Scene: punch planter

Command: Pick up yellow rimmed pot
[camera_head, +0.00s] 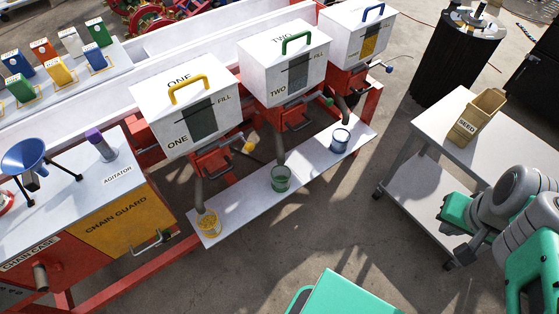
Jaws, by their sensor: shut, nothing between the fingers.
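The yellow rimmed pot (208,223) stands upright at the near left end of the narrow white shelf (242,202), below the spout of the hopper marked ONE (187,103). Yellow shows at its top; whether it is only the rim or also contents is hard to tell. A green pot (280,179) stands near the middle of the shelf, and a blue rimmed pot (340,140) stands toward its far right end. Green and grey links of my arm are at the lower right, well apart from the pots. I cannot make out my gripper's fingers.
Hoppers with yellow, green and blue handles overhang the shelf. A yellow chain guard (127,220) stands left of it. A white cart (503,136) with a seed scoop (478,117) stands right, near my arm. Bare floor (335,220) lies in front of the shelf.

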